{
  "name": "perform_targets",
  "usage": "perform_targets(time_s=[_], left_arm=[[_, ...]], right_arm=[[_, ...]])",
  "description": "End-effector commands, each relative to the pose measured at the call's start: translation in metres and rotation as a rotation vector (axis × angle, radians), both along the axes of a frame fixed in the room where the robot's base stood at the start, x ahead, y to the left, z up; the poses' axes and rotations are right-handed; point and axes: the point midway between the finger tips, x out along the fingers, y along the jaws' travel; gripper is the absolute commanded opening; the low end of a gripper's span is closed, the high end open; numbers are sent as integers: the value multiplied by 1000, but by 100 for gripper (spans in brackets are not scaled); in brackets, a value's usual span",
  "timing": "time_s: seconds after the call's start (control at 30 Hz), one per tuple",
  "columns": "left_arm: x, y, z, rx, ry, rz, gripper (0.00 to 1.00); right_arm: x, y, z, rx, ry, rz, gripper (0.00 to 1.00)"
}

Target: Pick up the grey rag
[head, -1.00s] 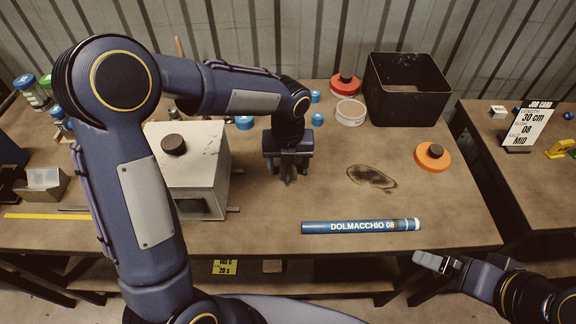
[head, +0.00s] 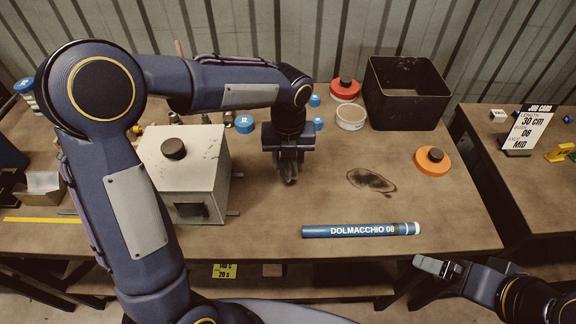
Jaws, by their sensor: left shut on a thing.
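My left gripper (head: 288,165) points down over the middle of the workbench, to the right of the pale metal box. It is shut on the grey rag (head: 289,174), a small dark grey bunch that shows at and below the fingertips. Much of the rag is hidden by the fingers. I cannot tell for sure whether its lower end touches the bench. My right gripper (head: 437,267) is at the lower right, off the bench's front edge; whether its jaws are open or shut is unclear.
The pale box (head: 190,170) stands left of the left gripper. A blue tube (head: 361,230) marked DOLMACCHIO 08 lies at the front. A dark stain (head: 371,181), an orange disc (head: 433,161), a red disc (head: 345,90), a white round container (head: 350,117) and a black bin (head: 405,95) are to the right.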

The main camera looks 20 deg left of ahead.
Motion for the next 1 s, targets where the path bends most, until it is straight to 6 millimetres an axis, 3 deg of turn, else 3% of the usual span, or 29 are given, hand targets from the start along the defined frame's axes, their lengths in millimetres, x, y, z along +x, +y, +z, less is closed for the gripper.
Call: perform_targets(time_s=[0.23,0.4,0.7,1.0], left_arm=[[-33,-36,56,-3,-6,-8,16],[-63,-67,73,-1,-2,-10,16],[-92,-97,92,0,0,-5,16],[-95,-100,95,1,1,-3,16]], right_arm=[[0,0,-6,0,0,0,100],[0,0,-12,0,0,0,100],[0,0,-15,0,0,0,100],[0,0,-16,0,0,0,100]])
